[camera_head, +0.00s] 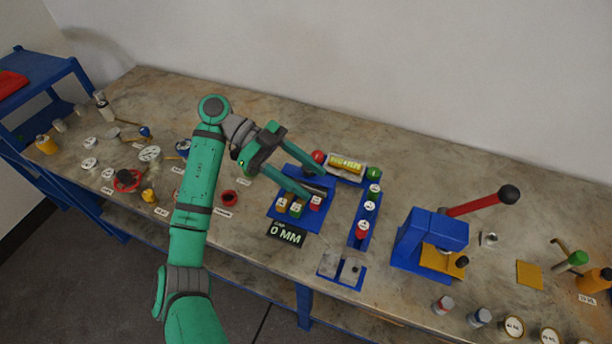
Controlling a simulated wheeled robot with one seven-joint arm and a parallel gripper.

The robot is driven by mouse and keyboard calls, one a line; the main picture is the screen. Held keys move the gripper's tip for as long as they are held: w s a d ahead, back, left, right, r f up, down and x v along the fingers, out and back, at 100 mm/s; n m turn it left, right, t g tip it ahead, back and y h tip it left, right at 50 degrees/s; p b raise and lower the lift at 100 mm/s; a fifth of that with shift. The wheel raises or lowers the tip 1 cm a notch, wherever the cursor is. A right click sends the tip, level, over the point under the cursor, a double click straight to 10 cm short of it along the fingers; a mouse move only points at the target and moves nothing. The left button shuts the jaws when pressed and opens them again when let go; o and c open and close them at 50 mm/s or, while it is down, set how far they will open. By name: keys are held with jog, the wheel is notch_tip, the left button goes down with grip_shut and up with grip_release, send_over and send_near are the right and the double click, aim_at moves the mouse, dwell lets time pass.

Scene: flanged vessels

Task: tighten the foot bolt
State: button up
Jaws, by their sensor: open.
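My green gripper (317,184) is open, its two fingers apart over a blue fixture (285,212) in the middle of the bench. A dark rod-like part shows between the fingers; I cannot tell whether they touch it. I cannot tell which part is the foot bolt.
A sign reading 0 MM (286,234) is at the fixture's front. A blue press (425,235) with a red lever (475,206) stands right. Several small jars line the front right edge. Tools and gauges cover the bench's left. A blue shelf (35,70) stands far left.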

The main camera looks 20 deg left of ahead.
aim_at(309, 171)
jog(key=shift+d, duration=0.1)
jog(key=w+d+f+n+t+y, duration=0.35)
jog(key=w+f+n+t, duration=0.35)
jog(key=t, duration=0.3)
jog(key=s+a+f+n+t+y, duration=0.25)
jog(key=a+n+t+y, duration=0.35)
jog(key=a+n+y, duration=0.4)
jog(key=w+f, duration=0.1)
jog(key=w, duration=0.2)
jog(key=w+d+f+h, duration=0.1)
jog(key=w, duration=0.2)
jog(key=w+d+f+h, duration=0.1)
jog(key=w, duration=0.2)
jog(key=shift+d+f+n+g, duration=0.15)
jog(key=shift+n+g, duration=0.15)
jog(key=shift+n, duration=0.1)
jog(key=c, duration=1)
